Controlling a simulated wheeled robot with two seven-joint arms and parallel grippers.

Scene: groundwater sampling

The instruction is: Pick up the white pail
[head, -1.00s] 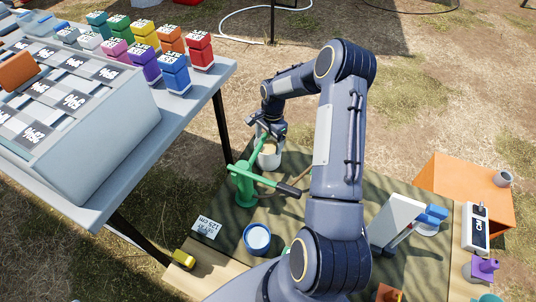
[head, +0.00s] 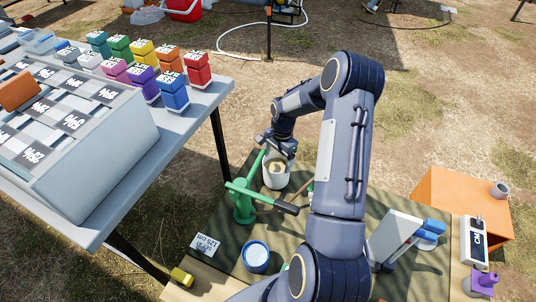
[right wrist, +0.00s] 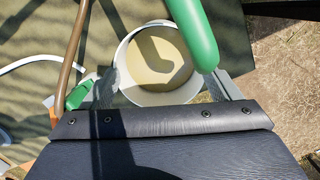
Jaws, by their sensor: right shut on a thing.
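The white pail (head: 275,180) stands on or just above the dark green mat, behind the green hand pump (head: 242,205). I cannot tell whether its base touches the mat. My right gripper (head: 276,148) is at the pail's top, shut on it. In the right wrist view the pail (right wrist: 123,57) shows from above, with murky tan contents, between the fingers of my right gripper (right wrist: 160,90). The pump's green part (right wrist: 192,30) crosses over the pail's right edge there. My left gripper is not in view.
A blue-and-white cup (head: 256,257) and a label block (head: 205,244) stand near the pump. The pump's dark-gripped handle (head: 280,205) reaches toward my right arm. A grey table (head: 205,105) with colored bottles is at left. An orange box (head: 455,195) stands at right.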

